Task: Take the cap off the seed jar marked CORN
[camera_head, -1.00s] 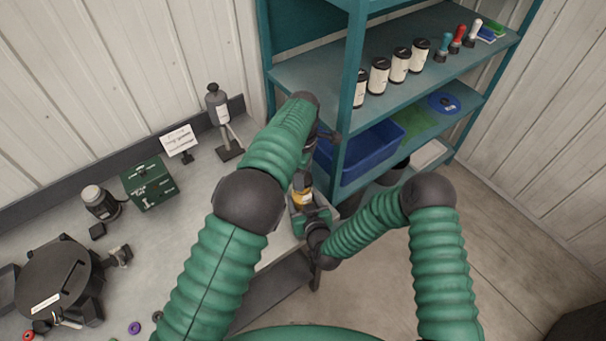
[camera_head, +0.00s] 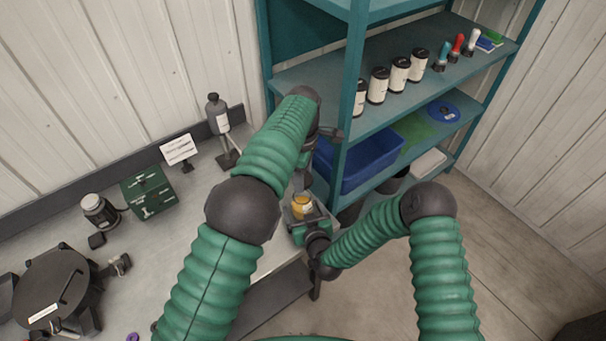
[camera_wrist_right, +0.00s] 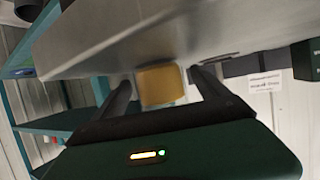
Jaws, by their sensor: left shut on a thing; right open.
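A small jar with yellow contents (camera_head: 302,206) stands at the right end of the workbench, its top showing open and yellow. It also shows in the right wrist view (camera_wrist_right: 160,85). I cannot read its marking. My left gripper (camera_head: 303,181) is just above the jar, largely hidden by my left arm. It is shut on a small dark thing that appears to be the cap, apart from the jar. My right gripper (camera_head: 305,222) is low at the jar. In the right wrist view its open fingers (camera_wrist_right: 160,92) stand on either side of the jar.
A teal shelf rack (camera_head: 350,120) stands right of the bench, with several white black-lidded jars (camera_head: 399,74) and a blue bin (camera_head: 365,160). A sign (camera_head: 178,149), grey bottle (camera_head: 217,113), green box (camera_head: 149,192) and round black device (camera_head: 53,287) are on the bench (camera_head: 165,262).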

